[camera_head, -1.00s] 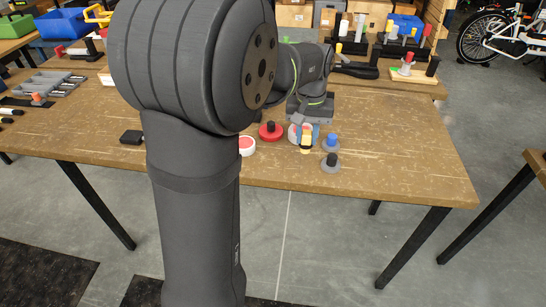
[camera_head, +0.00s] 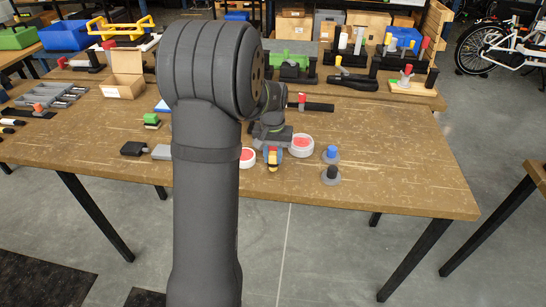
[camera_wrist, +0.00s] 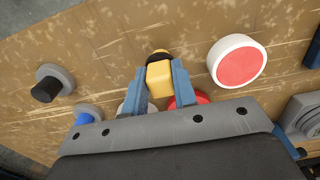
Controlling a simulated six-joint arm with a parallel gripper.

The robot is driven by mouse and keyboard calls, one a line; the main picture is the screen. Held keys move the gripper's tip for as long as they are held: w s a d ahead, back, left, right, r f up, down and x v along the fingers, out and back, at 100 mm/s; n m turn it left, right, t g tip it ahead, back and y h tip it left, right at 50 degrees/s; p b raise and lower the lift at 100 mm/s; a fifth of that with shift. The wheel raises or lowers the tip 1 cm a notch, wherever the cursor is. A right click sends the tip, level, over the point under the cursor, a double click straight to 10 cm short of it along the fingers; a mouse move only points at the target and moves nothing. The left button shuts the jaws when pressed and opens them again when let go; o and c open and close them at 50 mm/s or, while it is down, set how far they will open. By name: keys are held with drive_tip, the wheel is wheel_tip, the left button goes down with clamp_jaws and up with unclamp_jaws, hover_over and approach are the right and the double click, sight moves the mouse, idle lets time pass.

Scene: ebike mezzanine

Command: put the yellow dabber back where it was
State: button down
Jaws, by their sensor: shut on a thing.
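My gripper (camera_head: 272,154) is shut on the yellow dabber (camera_wrist: 160,78), with a blue finger on each side of its yellow body. A dark round end of the dabber shows beyond the fingertips in the wrist view. In the head view, the yellow dabber (camera_head: 273,162) hangs at the front edge area of the table, between two red-and-white ink pads. I cannot tell whether it touches the table. A blue-topped dabber (camera_head: 332,153) and a black-topped dabber (camera_head: 331,174) stand on grey round bases to the right.
One red-and-white pad (camera_head: 247,157) is close left of my gripper; another pad (camera_head: 301,146) is to its right. A red round thing (camera_wrist: 188,100) is partly hidden behind my gripper. A green-topped block (camera_head: 151,120) lies left.

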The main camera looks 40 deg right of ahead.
sight(273, 154)
drive_tip(key=shift+f, duration=0.35)
drive_tip(key=shift+f, duration=0.2)
drive_tip(key=c, duration=1.2)
unclamp_jaws()
drive_tip(key=shift+o, duration=0.2)
drive_tip(key=shift+r, duration=0.1)
wheel_tip(273, 154, up, 12)
drive_tip(key=shift+f, duration=4.15)
